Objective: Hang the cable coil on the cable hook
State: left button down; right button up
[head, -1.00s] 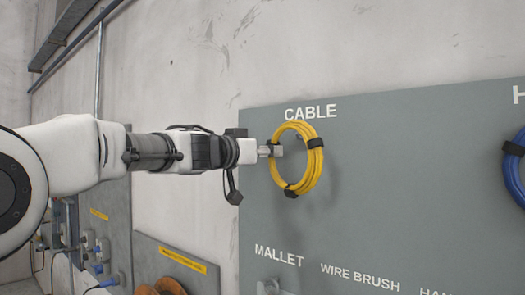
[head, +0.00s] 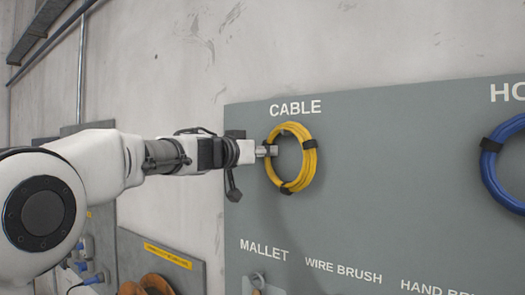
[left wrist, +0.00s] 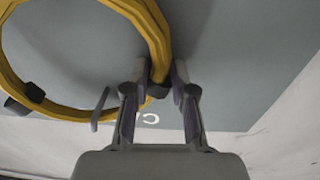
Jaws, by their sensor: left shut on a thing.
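The yellow cable coil (head: 308,170) with black ties hangs in front of the grey board, just under the word CABLE. My left gripper (head: 270,150) is shut on the coil's left side, at a black tie. The left wrist view shows the coil (left wrist: 158,35) at the upper left and the two fingers (left wrist: 160,75) on either side of the tie. A thin grey bar (left wrist: 100,110), perhaps the cable hook, crosses the coil there. I cannot tell whether the coil rests on it. My right gripper is not in view.
The grey tool board (head: 390,180) carries more labels. A blue coil (head: 490,170) hangs at the right. A grey hook (head: 257,279) shows under MALLET. The board between the coils is clear.

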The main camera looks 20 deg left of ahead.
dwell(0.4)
pick_arm(q)
jog(key=c, duration=0.9)
grip_release()
jog(key=shift+w+d, duration=0.1)
jog(key=shift+w, duration=0.05)
jog(key=shift+f, duration=0.1)
